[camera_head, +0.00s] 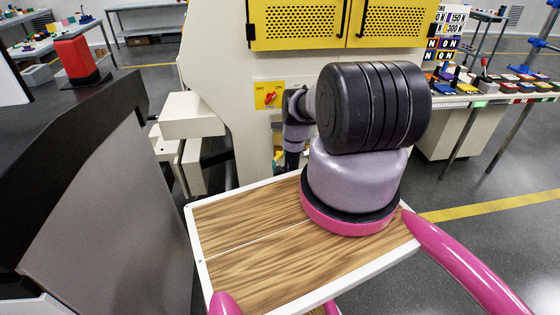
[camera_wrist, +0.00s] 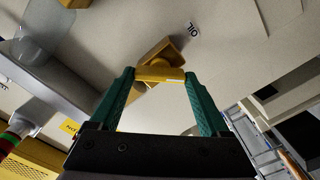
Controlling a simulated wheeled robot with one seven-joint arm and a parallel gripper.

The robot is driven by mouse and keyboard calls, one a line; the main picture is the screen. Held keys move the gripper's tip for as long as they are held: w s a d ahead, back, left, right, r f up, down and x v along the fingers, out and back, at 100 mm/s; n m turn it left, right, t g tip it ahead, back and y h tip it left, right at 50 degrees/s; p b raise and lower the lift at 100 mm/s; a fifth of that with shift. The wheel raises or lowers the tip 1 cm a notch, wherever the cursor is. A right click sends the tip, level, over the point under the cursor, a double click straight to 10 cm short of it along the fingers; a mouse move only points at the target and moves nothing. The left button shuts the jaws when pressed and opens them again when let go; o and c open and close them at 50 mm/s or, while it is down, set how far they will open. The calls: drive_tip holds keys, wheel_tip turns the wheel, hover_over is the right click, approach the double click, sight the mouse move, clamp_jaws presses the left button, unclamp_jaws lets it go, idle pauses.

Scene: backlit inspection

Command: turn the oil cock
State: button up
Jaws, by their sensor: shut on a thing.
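The oil cock is a yellow block with a flat yellow handle (camera_wrist: 160,74) on a pale panel in the wrist view. A small "OIL" label (camera_wrist: 192,28) is beside it, to the upper right. My gripper (camera_wrist: 159,79) has its two green fingers on either side of the handle, shut on it. The cock's body (camera_wrist: 165,52) shows just beyond the fingertips. In the head view my arm hides the gripper and most of the cock.
The pale machine has yellow perforated doors (camera_head: 300,22) and a red rotary switch (camera_head: 270,96) on a yellow plate. Pale boxes (camera_head: 190,116) jut out on its left. A dark-topped unit (camera_head: 60,115) stands close at left. Open floor (camera_head: 490,185) lies to the right.

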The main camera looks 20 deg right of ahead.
drive_tip(key=n, duration=0.4)
drive_tip(key=shift+a+n, duration=0.1)
drive_tip(key=shift+n, duration=0.2)
drive_tip(key=n, duration=0.4)
drive_tip(key=shift+f, duration=0.1)
drive_tip(key=shift+n, duration=0.4)
drive_tip(key=o, duration=1.2)
drive_tip(key=v, duration=1.1)
